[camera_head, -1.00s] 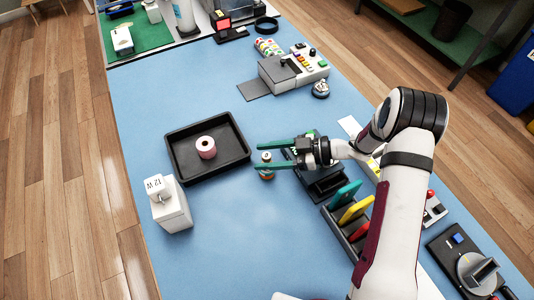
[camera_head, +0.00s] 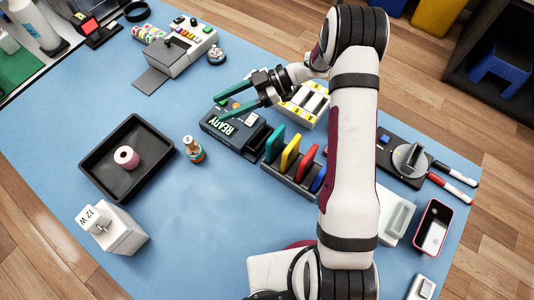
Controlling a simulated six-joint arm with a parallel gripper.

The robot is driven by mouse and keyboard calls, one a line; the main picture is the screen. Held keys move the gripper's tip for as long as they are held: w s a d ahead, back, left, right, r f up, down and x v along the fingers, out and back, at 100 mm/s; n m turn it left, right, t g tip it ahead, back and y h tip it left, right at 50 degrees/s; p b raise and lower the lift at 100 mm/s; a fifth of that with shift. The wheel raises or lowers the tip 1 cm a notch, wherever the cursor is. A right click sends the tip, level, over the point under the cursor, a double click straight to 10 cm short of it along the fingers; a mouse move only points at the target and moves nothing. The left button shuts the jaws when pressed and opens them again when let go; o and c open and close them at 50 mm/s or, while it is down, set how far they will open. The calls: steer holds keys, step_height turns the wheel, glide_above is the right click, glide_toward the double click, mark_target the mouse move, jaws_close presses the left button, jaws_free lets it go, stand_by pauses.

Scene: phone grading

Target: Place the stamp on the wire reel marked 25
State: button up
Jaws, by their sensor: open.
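A small upright piece with a pale wooden knob, which looks like the stamp (camera_head: 189,141), stands on the blue table right of the black tray. Under it is a low round orange and teal piece that looks like a wire reel (camera_head: 196,156). The stamp seems to rest on it, upright. No number on the reel can be read. My gripper (camera_head: 218,107) has its two green fingers spread and empty. It is up and to the right of the stamp, apart from it, over the black box reading READY.
The black tray (camera_head: 87,158) holds a pink roll (camera_head: 126,157). A white block marked 12 W (camera_head: 119,235) stands below it. A READY box (camera_head: 226,131) and a rack of coloured cards (camera_head: 289,176) stand to the right. The table below the stamp is clear.

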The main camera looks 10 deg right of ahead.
steer(key=w+d+r+m+t+h, duration=0.2)
steer(key=w+r+m+t+h, duration=0.15)
steer(key=w+r+t, duration=0.2)
steer(key=w+d+r+m+t+h, duration=0.2)
steer(key=w+r+m+t, duration=0.25)
steer(key=w, duration=0.25)
steer(key=s+d+r+m+t+h, duration=0.1)
steer(key=s+d+r+m+h, duration=0.25)
steer(key=d+h, duration=0.2)
steer(key=s+d+r+m+t+h, duration=0.1)
steer(key=s+d+r+m+h, duration=0.1)
steer(key=d+m+h, duration=0.3)
steer(key=s+d+f+m+g, duration=0.1)
steer(key=s+f+m+g, duration=0.15)
steer(key=s, duration=0.75)
steer(key=s+d+f+m+g, duration=0.1)
steer(key=s+m+g, duration=0.3)
steer(key=s, duration=0.6)
steer(key=s+a+m+g+y, duration=0.1)
steer(key=s+a+g, duration=0.1)
steer(key=s+a, duration=0.2)
steer(key=s+a+f+m+g+y, duration=0.1)
steer(key=s+a, duration=0.3)
steer(key=s, duration=0.6)
steer(key=shift+s+f+g+y, duration=0.3)
steer(key=shift+g+y, duration=0.35)
steer(key=shift+y, duration=0.15)
